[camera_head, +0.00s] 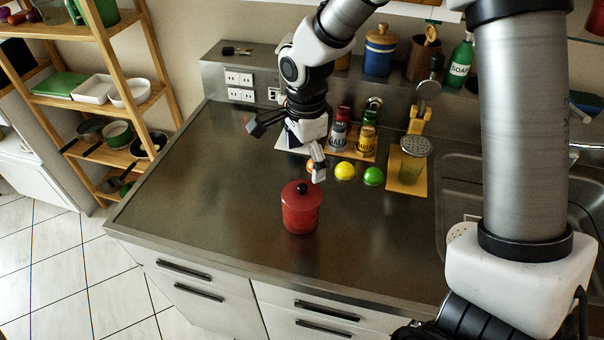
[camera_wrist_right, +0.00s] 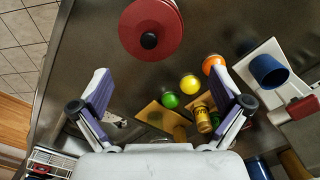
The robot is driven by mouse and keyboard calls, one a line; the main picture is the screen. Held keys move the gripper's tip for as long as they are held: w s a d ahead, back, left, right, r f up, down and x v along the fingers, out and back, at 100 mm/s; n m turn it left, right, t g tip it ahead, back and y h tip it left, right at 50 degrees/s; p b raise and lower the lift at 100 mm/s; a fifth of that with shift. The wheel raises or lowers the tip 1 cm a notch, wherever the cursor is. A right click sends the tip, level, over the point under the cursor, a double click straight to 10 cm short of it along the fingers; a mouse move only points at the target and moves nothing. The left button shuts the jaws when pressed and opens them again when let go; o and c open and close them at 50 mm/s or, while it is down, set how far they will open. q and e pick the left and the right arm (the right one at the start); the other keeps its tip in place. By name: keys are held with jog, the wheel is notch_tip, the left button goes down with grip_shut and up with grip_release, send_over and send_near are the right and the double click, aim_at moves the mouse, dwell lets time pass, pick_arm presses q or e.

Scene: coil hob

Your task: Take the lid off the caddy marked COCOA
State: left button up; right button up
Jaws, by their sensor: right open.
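A red caddy (camera_head: 300,215) stands upright on the steel counter, near its front edge. Its red lid (camera_head: 294,194) with a round black knob (camera_head: 302,188) is on it. No COCOA marking is readable on it. My right gripper (camera_head: 287,152) is open and empty, above the counter and behind the caddy, apart from it. In the right wrist view the red lid (camera_wrist_right: 146,22) shows at the top, beyond the open fingers (camera_wrist_right: 165,88). My left gripper is not in view.
Orange (camera_wrist_right: 214,65), yellow (camera_head: 345,171) and green (camera_head: 373,176) balls lie behind the caddy. Spice jars (camera_head: 366,138) stand on a wooden board behind them. A grater (camera_head: 415,150) stands on a yellow board near the sink. The counter left of the caddy is clear.

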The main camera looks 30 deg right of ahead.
aim_at(302, 187)
jog(key=shift+s+a+f+p, duration=0.9)
jog(key=shift+s+a+f, duration=0.1)
jog(key=shift+f, duration=0.2)
jog(key=f, duration=0.2)
jog(key=w+d+f, duration=0.1)
jog(key=f, duration=0.1)
jog(key=shift+w, duration=0.1)
jog(key=shift+a+r, duration=0.1)
jog(key=shift+a, duration=0.1)
jog(key=shift+c, duration=0.4)
jog(key=shift+s+a+r, duration=0.1)
jog(key=shift+s, duration=0.2)
jog(key=c, duration=1.1)
grip_shut()
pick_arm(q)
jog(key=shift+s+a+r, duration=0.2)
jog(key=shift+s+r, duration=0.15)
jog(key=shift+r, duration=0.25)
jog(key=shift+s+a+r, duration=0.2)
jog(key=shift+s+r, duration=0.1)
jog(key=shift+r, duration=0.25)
